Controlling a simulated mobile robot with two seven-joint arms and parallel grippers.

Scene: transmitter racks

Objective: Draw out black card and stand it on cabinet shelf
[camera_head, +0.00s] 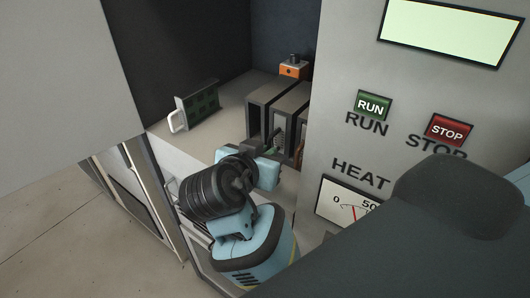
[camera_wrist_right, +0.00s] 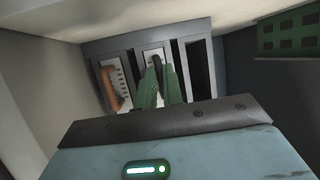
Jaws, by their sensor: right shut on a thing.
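A dark grey card rack (camera_head: 257,108) stands on the cabinet shelf (camera_head: 222,124); its slots also face the right wrist view (camera_wrist_right: 200,65). My right gripper (camera_head: 271,149) is at the front of the rack. In the right wrist view, its green fingertips (camera_wrist_right: 160,88) are closed on the black handle (camera_wrist_right: 157,63) of the black card. That card is in the rack's middle slot, and its body is mostly hidden. A card with an orange-brown handle (camera_wrist_right: 115,92) sits in the slot to its left. The slot to the right looks dark and empty. My left gripper is out of view.
A green card with a white handle (camera_head: 198,105) stands on the shelf left of the rack. An orange box with a black knob (camera_head: 293,68) is behind the rack. The grey control panel (camera_head: 340,130) borders the opening on the right. Shelf between green card and rack is clear.

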